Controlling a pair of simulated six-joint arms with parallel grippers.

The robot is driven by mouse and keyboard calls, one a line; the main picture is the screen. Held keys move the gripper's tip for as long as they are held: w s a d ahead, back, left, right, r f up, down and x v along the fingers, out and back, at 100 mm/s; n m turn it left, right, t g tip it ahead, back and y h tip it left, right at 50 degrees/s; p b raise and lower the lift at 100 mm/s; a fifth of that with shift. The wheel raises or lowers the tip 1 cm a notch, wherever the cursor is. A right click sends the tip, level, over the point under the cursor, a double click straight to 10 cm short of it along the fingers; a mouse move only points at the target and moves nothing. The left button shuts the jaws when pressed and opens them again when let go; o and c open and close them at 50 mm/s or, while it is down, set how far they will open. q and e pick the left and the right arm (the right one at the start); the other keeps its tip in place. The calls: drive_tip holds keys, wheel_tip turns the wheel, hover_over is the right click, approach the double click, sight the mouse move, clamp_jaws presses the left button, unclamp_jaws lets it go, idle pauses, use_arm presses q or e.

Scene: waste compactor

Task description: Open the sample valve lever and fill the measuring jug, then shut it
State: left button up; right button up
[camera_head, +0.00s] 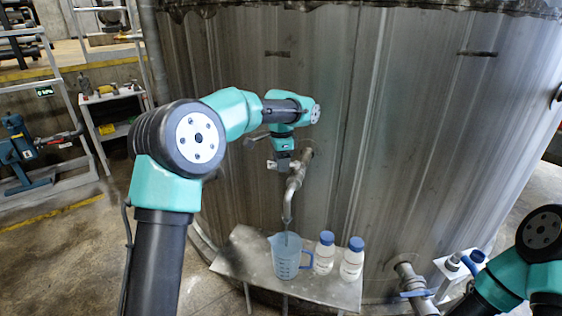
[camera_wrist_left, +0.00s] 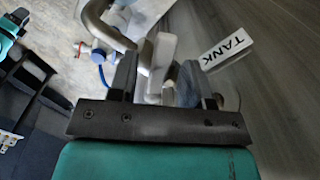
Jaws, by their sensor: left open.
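The measuring jug (camera_head: 285,262), translucent blue with a handle at its right, stands on a metal shelf under the bent sample pipe (camera_head: 294,187) of the tank. The pipe's outlet is just above the jug; I cannot tell the level inside. My left gripper (camera_head: 283,164) is at the top of this pipe, close to the tank wall. In the left wrist view its jaws (camera_wrist_left: 157,82) are open, with a pale grey valve part (camera_wrist_left: 162,62) between them. I cannot tell whether they touch it or how the lever is turned. My right gripper is out of view.
Two white bottles with blue caps, one (camera_head: 324,257) nearer the jug and one (camera_head: 352,262) to its right, share the shelf (camera_head: 232,262). The tank wall (camera_head: 400,130) fills the background. A lower pipe with a blue handle (camera_head: 414,293) stands at the right. A TANK label (camera_wrist_left: 227,53) is beside the valve.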

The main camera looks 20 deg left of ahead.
use_arm(q)
clamp_jaws()
drive_tip(key=shift+a, duration=0.1)
idle(0.5)
